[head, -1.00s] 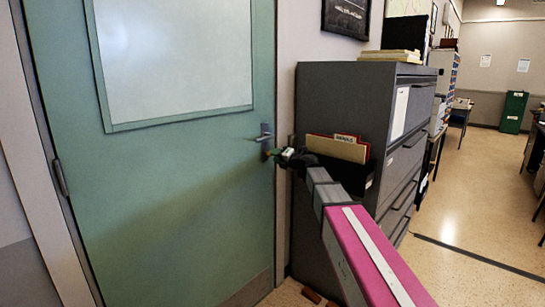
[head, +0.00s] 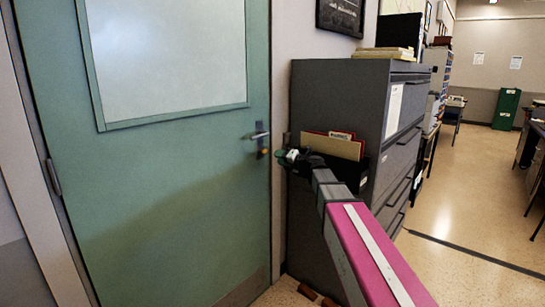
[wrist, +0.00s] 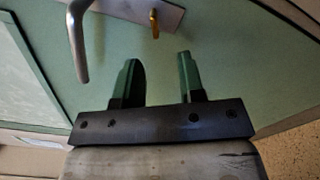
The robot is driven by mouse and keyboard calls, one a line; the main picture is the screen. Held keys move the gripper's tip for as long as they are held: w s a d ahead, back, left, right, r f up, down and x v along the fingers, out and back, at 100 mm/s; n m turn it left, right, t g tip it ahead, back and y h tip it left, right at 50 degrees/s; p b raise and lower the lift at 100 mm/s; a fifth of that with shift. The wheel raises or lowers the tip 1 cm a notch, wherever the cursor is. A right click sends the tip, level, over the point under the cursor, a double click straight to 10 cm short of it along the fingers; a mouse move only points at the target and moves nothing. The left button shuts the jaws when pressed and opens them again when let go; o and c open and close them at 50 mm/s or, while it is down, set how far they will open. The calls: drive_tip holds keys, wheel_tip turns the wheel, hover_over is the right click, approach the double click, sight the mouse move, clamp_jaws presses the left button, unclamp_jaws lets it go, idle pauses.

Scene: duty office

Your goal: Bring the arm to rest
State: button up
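My arm reaches forward from the lower right in the head view, and my gripper (head: 287,156) is at its far end, just right of the green door (head: 170,190). In the wrist view my gripper (wrist: 158,78) shows two green fingers spread apart with nothing between them. The door's lever handle (wrist: 80,45) and a brass key or thumb-turn (wrist: 154,24) on its plate lie beyond the fingertips, apart from them. The handle also shows in the head view (head: 259,135), left of my gripper. The door looks closed.
A grey filing cabinet (head: 325,95) stands right behind my arm, with a folder holder (head: 335,147) on its side close to my wrist. Papers (head: 384,53) lie on top. Small brown objects lie on the floor by the cabinet. Open floor (head: 465,215) runs to the right.

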drive_tip(key=s+d+f+n+g+h, duration=0.3)
drive_tip(key=s+f+n, duration=0.4)
drive_tip(key=f+n, duration=0.3)
drive_tip(key=s+d+f+n+g+h, duration=0.3)
drive_tip(key=s+f+n, duration=0.3)
drive_tip(key=f+n, duration=0.4)
drive_tip(key=s+d+f+n+g+h, duration=0.2)
drive_tip(key=s+d+f+n+h, duration=0.2)
drive_tip(key=s+d+f+n, duration=0.3)
drive_tip(key=s+d+f+n+g+h, duration=0.3)
drive_tip(key=s+d+f+n, duration=0.4)
drive_tip(key=s+n, duration=0.3)
drive_tip(key=shift+s+d+f+n+h, duration=0.2)
drive_tip(key=shift+s+f+n+h, duration=0.1)
drive_tip(key=shift+s+f+h, duration=0.3)
drive_tip(key=shift+s+r, duration=0.1)
drive_tip(key=shift+s, duration=0.05)
